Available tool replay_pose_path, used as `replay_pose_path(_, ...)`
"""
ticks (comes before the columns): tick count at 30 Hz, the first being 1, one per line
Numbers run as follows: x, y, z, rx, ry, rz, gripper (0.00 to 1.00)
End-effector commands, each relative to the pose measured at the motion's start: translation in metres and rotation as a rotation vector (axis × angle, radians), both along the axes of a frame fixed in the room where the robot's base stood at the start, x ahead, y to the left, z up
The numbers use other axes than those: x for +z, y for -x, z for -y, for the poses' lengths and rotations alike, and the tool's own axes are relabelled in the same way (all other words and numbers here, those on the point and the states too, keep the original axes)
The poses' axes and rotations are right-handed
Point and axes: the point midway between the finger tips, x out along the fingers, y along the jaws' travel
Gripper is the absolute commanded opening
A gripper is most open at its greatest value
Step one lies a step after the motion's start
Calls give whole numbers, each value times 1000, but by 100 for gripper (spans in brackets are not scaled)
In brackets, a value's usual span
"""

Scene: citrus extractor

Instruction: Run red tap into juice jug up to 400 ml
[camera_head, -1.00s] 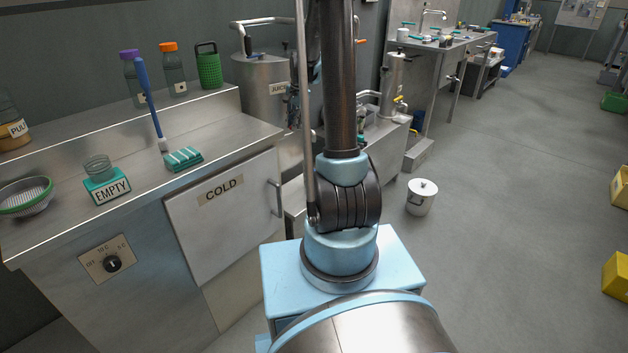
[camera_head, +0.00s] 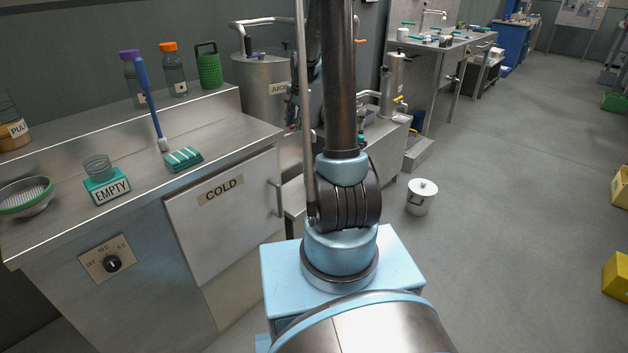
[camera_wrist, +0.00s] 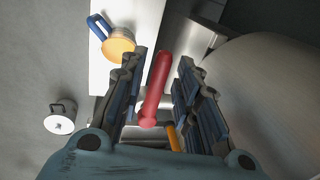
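The red tap (camera_wrist: 155,88) shows as a long red handle in the middle of the wrist view. My gripper (camera_wrist: 163,60) is open, with one finger on each side of the red handle and visible gaps between. A jug with a blue handle (camera_wrist: 118,42) stands at the upper left of the wrist view on a pale surface, with orange juice inside. Its level against any 400 ml mark cannot be read. In the head view, the steel juice tank (camera_head: 262,90) stands behind my arm, which hides most of the tap area and my fingertips.
A yellow-orange handle (camera_wrist: 173,137) lies below the red one in the wrist view. The large tank wall (camera_wrist: 270,85) fills the right side. A lidded white pot (camera_head: 421,197) stands on the floor.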

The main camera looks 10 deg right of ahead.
Motion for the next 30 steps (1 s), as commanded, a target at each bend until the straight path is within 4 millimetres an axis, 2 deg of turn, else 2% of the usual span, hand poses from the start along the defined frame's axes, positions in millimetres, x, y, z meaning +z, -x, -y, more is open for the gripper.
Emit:
replay_pose_path(14, 0, 3, -3, 1, -1, -2, 39)
replay_pose_path(30, 0, 20, -22, 2, -1, -2, 39)
